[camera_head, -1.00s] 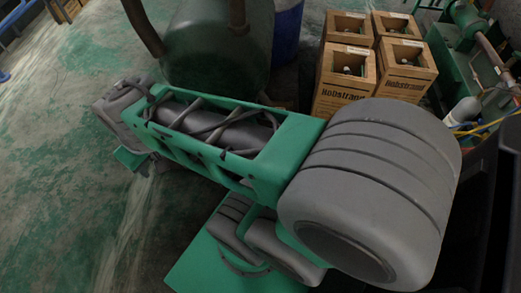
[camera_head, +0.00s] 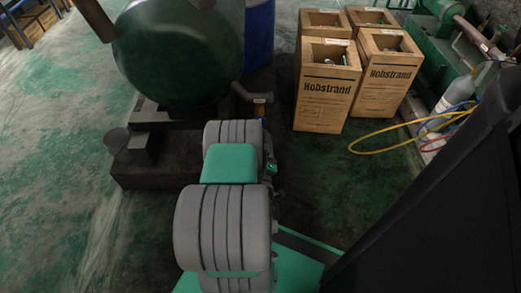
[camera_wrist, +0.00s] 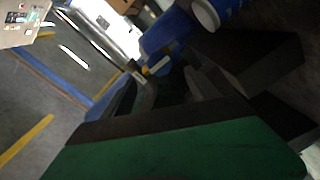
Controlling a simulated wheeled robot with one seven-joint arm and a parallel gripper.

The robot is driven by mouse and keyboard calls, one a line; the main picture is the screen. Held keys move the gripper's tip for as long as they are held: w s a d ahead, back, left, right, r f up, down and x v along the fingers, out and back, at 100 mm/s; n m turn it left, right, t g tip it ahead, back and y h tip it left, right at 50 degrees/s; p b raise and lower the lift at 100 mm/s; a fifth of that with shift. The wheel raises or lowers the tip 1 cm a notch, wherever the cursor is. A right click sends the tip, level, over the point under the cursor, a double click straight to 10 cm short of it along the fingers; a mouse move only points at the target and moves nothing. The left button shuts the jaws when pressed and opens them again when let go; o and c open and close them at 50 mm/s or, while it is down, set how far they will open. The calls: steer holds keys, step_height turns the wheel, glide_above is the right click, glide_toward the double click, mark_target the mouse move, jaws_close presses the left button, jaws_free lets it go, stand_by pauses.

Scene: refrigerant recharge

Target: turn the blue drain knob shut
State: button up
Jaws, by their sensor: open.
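The dark green tank (camera_head: 180,50) stands at the upper left in the head view. A short pipe (camera_head: 243,92) comes off its lower right side, with a small yellowish piece at its end. My arm covers much of the area below the pipe end in the head view and hides the fingertips. In the wrist view, dark fingers of my gripper (camera_wrist: 173,86) show apart, beyond a broad green and black part of mine. I see nothing held between them.
Wooden Hobstrand crates (camera_head: 325,85) stand right of the pipe. A blue drum (camera_head: 259,35) is behind the tank. A dark plinth (camera_head: 150,172) lies under the tank. A grey cylinder (camera_head: 448,100) with yellow and red hoses is at the right. Floor at left is clear.

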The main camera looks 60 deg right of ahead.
steer(key=p+x, duration=0.2)
steer(key=x, duration=0.7)
steer(key=shift+r+p, duration=0.25)
steer(key=shift+p, duration=0.1)
steer(key=shift+w+d+f, duration=0.1)
steer(key=shift+f, duration=0.05)
steer(key=shift+c, duration=0.7)
steer(key=c, duration=1.3)
steer(key=shift+r+m+p, duration=0.25)
steer(key=shift+m+p, duration=0.05)
steer(key=shift+m, duration=0.6)
steer(key=m, duration=0.2)
steer(key=shift+f+m+p, duration=0.15)
steer(key=shift+m+p, duration=0.15)
